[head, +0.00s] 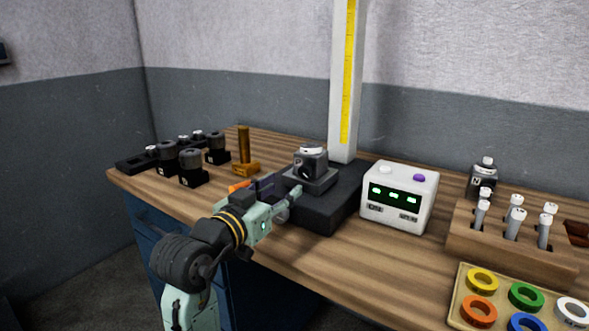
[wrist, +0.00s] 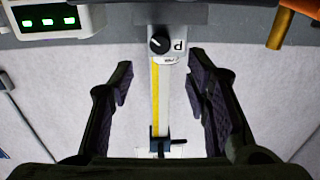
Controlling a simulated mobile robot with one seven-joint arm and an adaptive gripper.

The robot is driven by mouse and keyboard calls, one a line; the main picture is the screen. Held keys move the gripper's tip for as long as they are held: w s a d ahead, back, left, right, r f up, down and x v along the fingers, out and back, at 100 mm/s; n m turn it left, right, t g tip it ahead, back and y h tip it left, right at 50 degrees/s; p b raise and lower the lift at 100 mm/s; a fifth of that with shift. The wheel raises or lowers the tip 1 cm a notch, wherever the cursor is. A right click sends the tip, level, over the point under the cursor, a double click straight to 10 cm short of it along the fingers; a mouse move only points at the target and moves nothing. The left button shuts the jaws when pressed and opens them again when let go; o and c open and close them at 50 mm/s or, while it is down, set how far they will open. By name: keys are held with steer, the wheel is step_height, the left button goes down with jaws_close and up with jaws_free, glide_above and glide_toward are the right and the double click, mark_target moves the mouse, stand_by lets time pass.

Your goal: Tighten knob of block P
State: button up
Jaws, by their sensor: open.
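Block P (head: 311,168) is a small grey block with a pale top, seated on the dark stand in front of the tall column. In the wrist view, which looks upside down, block P (wrist: 178,60) shows its letter P and a round black knob (wrist: 160,43) with a white pointer mark. My gripper (head: 281,191) is just in front of the stand, pointing towards the block. In the wrist view my gripper (wrist: 162,82) has its fingers wide apart and nothing between them. The knob appears beyond the fingertips, untouched.
The dark stand (head: 325,209) carries the column (head: 344,80) with a yellow scale. A white readout box (head: 399,197) stands close on the right. A wooden post (head: 243,148) and several dark blocks (head: 191,167) are left. A wooden rack (head: 512,240) and ring tray (head: 505,307) are right.

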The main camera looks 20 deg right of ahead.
mark_target(303, 172)
steer(key=p+x, duration=0.2)
steer(key=x, duration=0.7)
steer(key=shift+w+d, duration=0.1)
jaws_close()
